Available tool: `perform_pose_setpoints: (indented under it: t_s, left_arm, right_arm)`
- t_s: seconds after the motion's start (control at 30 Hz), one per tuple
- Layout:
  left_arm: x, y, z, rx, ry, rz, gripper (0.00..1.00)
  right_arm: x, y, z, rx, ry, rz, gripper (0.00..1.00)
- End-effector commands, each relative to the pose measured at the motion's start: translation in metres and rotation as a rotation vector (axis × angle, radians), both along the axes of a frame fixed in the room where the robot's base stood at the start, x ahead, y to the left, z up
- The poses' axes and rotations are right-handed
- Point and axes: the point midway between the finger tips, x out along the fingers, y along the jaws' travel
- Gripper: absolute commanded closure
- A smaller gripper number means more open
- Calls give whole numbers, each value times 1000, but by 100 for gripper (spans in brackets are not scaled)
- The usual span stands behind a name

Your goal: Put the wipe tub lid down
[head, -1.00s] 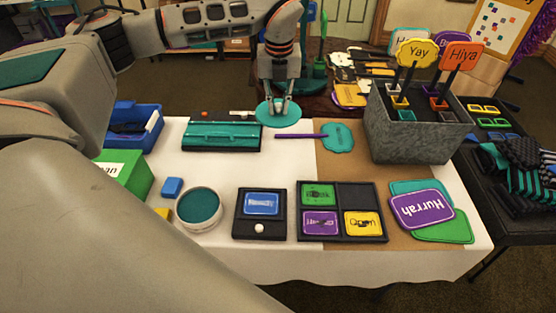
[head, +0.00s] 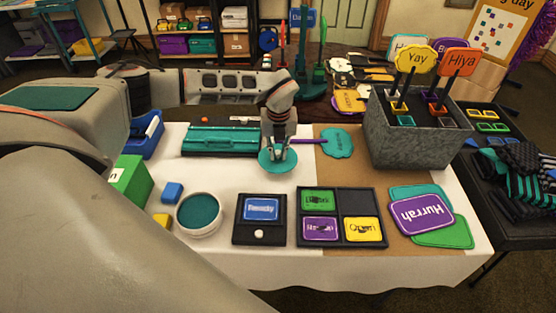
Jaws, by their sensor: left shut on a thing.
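The wipe tub lid (head: 269,165) is a flat round teal disc in the head view, right of the teal case at the back of the white table. My left gripper (head: 279,150) points down and is shut on it from above. The disc looks level and low over the cloth; I cannot tell whether it touches. The wipe tub (head: 198,229) is a round white tub with a teal inside, at the front left of the table. My right gripper is not in view.
The teal case (head: 220,142) is close left of the lid. The teal paddle sign (head: 337,142), with its purple handle, lies right. A black tray (head: 373,203) of coloured cards and a grey block (head: 402,142) holding signs stand further right. Bare white cloth lies in front of the lid.

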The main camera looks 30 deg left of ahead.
Motion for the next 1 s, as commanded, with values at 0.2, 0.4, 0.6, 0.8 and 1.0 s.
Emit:
perform_pose_setpoints:
  t_s: [0.2,0.4,0.6,0.8,1.0]
  left_arm:
    - [-1,0,-32,0,4,1,100]
    - [0,0,-35,0,0,0,100]
    - [0,0,-38,0,1,0,100]
    - [-1,0,-38,0,1,-1,68]
    - [-1,0,-37,0,1,-1,68]
  right_arm:
    - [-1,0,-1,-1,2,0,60]
    - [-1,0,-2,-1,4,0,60]
    - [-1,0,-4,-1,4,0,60]
    - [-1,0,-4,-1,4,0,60]
    - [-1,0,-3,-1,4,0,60]
